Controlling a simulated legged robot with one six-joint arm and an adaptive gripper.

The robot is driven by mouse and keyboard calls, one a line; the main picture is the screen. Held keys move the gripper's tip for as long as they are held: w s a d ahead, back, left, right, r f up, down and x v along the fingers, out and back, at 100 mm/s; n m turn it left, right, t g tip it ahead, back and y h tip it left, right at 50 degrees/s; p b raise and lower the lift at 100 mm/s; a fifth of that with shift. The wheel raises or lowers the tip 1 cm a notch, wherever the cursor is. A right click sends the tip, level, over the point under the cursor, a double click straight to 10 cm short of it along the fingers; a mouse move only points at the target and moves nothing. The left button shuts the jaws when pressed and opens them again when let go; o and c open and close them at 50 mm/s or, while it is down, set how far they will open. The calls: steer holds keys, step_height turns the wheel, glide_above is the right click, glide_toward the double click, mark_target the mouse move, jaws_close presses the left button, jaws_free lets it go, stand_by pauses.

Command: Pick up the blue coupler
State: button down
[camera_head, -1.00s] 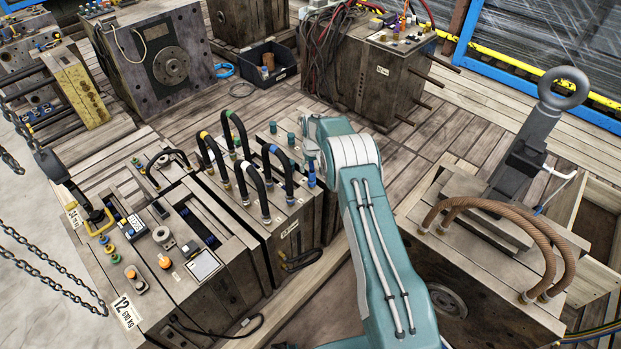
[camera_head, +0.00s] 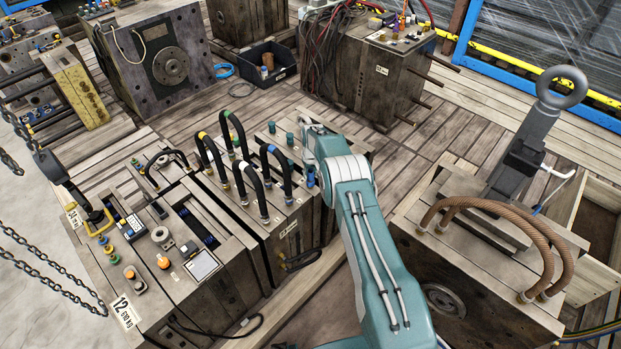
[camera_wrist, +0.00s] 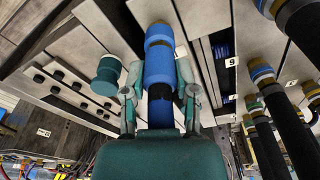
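The blue coupler (camera_wrist: 159,68) stands out from a pale slotted face in the wrist view, with a darker blue part below it toward my palm. The two fingers of my gripper (camera_wrist: 160,85) lie on either side of it, with no clear gap at the pads, so they look shut on it. In the head view a small blue piece of the coupler (camera_head: 311,179) shows below my wrist on the mould block (camera_head: 303,218). The coupler still seems seated on the block.
A teal knob (camera_wrist: 107,76) stands close beside my left finger in the wrist view. Black looped hoses (camera_head: 276,165) with coloured collars rise left of my gripper. Brown hoses (camera_head: 505,215) arch over a block at the right. A black bin (camera_head: 270,66) stands on the boards behind.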

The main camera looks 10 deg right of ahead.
stand_by(0.3)
step_height(320, 180, up, 3)
steer(key=shift+r, duration=0.2)
steer(key=s+a+r, duration=0.2)
steer(key=s+r, duration=0.7)
steer(key=s, duration=0.4)
steer(key=shift+s+a+r, duration=0.15)
steer(key=shift+s+r, duration=0.1)
steer(key=shift+s, duration=0.15)
